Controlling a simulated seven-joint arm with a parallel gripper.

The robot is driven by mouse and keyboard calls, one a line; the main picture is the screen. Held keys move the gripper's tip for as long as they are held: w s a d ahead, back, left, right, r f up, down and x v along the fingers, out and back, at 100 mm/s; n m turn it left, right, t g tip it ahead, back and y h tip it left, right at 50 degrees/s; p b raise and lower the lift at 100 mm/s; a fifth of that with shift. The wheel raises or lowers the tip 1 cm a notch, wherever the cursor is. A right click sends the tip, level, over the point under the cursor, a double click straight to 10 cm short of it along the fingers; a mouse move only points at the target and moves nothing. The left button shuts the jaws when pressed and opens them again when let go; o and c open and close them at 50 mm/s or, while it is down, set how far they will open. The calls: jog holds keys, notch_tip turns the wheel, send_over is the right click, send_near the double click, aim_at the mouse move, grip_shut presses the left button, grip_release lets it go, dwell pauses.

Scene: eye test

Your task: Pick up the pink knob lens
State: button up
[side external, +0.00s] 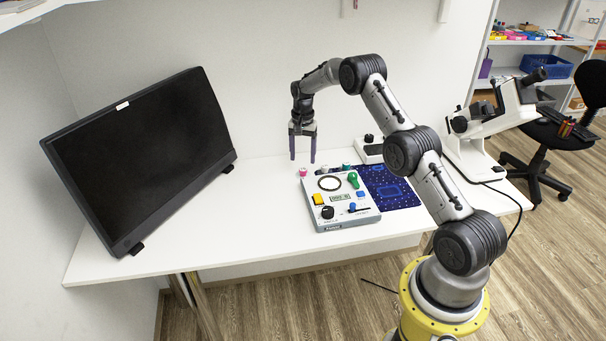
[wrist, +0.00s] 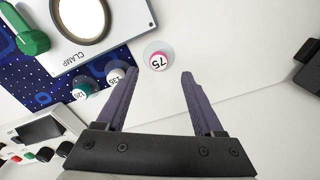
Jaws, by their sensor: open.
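The pink knob lens (wrist: 158,57), a small round piece with a pink rim and a label reading 75, sits on the white table in the wrist view. In the side view the pink knob lens (side external: 303,173) is at the back left corner of the test device. My gripper (side external: 303,159) is open and empty, pointing down, and appears above the lens. In the wrist view my gripper (wrist: 159,74) has its fingers apart, with the lens just beyond the gap between their tips. The height between them is hard to judge.
A monitor (side external: 140,160) fills the left; a microscope-like instrument (side external: 480,130) stands right.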

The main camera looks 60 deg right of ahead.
aim_at(303, 169)
jog(key=f, duration=0.4)
jog(key=shift+s+a+f, duration=0.15)
jog(key=shift+a+f, duration=0.05)
jog(key=shift+f, duration=0.1)
grip_shut()
